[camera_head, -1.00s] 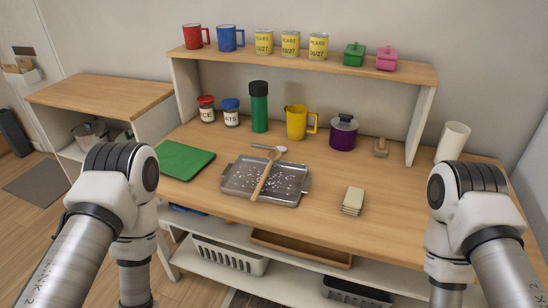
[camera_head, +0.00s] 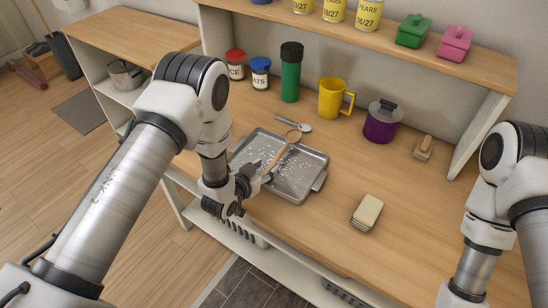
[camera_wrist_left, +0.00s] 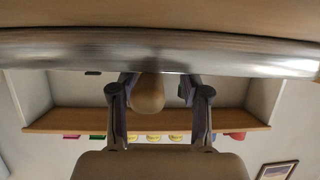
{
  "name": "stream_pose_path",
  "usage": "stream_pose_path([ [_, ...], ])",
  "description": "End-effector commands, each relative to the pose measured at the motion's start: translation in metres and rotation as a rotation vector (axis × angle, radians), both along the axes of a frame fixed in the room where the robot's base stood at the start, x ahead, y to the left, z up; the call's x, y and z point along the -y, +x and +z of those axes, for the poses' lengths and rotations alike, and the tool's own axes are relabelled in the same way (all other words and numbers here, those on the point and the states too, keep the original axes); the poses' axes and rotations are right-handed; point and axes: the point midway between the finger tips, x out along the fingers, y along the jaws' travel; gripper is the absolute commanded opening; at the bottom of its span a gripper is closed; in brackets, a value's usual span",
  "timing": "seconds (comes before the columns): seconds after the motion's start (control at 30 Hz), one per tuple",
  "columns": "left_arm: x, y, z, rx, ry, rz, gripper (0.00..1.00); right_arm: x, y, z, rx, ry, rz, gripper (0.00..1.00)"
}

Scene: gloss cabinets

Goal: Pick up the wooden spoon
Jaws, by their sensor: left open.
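The wooden spoon (camera_head: 281,153) lies slanted across the grey metal tray (camera_head: 313,163), its bowl toward the back and its handle toward the front left edge. My left gripper (camera_head: 262,179) is at that front left edge, by the handle end. In the left wrist view the open fingers (camera_wrist_left: 158,92) stand on either side of the spoon's rounded wooden end (camera_wrist_left: 148,97), and a gap shows beside it. The near part of the handle is partly hidden by my gripper in the head view. My right arm is at the right edge, its gripper out of view.
A metal spoon (camera_head: 304,127) lies behind the tray. A green bottle (camera_head: 291,75), yellow mug (camera_head: 331,98), purple pot (camera_head: 381,122) and two jars stand farther back. A cream stack (camera_head: 367,212) lies to the right. The counter between tray and stack is clear.

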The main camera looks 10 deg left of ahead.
Motion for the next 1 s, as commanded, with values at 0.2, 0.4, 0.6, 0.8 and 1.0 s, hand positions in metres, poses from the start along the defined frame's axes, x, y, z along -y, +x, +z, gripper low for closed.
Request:
stream_pose_path([
  [0.2, 0.000, 0.000, 0.000, -0.001, 0.000, 0.000, 0.26, 0.000, 0.000, 0.000, -0.001, 0.000, -0.001, 0.40],
  [0.4, 0.000, -0.001, -0.001, -0.003, 0.000, 0.000, 0.00, 0.000, 0.000, 0.000, -0.001, 0.000, -0.001, 0.40],
  [0.6, 0.000, -0.001, -0.001, -0.005, 0.001, 0.000, 0.00, 0.000, 0.000, -0.001, -0.001, 0.000, -0.001, 0.40],
  [0.8, 0.000, -0.001, 0.005, -0.005, 0.001, -0.001, 0.00, 0.000, 0.000, -0.003, -0.001, 0.000, -0.001, 0.40],
  [1.0, 0.000, 0.000, 0.028, -0.001, 0.000, 0.000, 0.00, 0.000, 0.000, -0.008, -0.001, 0.000, -0.001, 0.40],
])
